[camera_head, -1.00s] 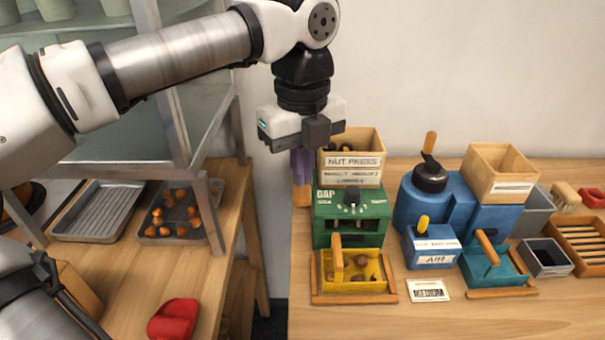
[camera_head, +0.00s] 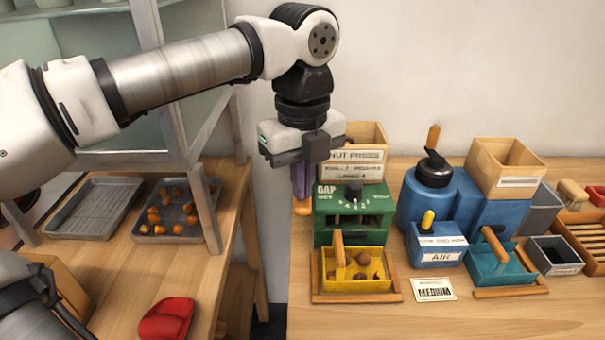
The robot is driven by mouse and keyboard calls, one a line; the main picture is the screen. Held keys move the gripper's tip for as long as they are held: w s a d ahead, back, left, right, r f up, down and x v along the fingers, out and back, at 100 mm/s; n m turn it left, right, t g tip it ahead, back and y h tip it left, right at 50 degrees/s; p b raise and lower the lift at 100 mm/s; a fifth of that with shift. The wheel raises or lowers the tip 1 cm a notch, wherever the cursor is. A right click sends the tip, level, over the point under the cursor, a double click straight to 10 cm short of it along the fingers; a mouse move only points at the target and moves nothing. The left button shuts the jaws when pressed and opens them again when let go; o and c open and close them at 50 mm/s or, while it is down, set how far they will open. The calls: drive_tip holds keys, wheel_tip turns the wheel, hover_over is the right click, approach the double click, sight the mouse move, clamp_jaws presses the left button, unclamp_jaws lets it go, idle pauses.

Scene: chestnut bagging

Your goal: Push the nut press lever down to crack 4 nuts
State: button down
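The nut press is a green box (camera_head: 340,226) with a dial marked GAP and a wooden hopper (camera_head: 372,134) labelled NUT PRESS on top. A yellow tray (camera_head: 372,281) in front of it holds several brown nuts (camera_head: 361,258). My gripper (camera_head: 301,162) hangs pointing down at the press's upper left, partly covering the hopper. Below it, a purple upright part (camera_head: 301,182) with a wood-coloured end shows beside the press. I cannot tell whether this is the lever or whether the gripper holds it. The finger opening is hidden.
To the right stand a blue machine (camera_head: 461,200), a box marked AIR (camera_head: 436,256) and a teal tray (camera_head: 502,268). On the left bench are roasted nuts in a tray (camera_head: 143,233) and a red object (camera_head: 166,320).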

sight(300, 211)
drive_tip(key=shift+f, duration=0.35)
drive_tip(key=shift+s+a+f+b, duration=0.1)
drive_tip(key=shift+s+f+b, duration=0.05)
drive_tip(key=shift+f+b, duration=0.8)
drive_tip(key=shift+f, duration=0.1)
drive_tip(key=shift+s+f+b, duration=0.2)
drive_tip(key=shift+f+b, duration=0.65)
drive_tip(key=shift+f, duration=0.4)
drive_tip(key=r+p, duration=0.2)
drive_tip(key=r, duration=0.1)
drive_tip(key=r+p, duration=0.2)
drive_tip(key=r, duration=0.1)
drive_tip(key=w+r+p, duration=0.1)
drive_tip(key=r+p, duration=0.2)
drive_tip(key=shift+a+r, duration=0.3)
drive_tip(key=shift+f, duration=0.1)
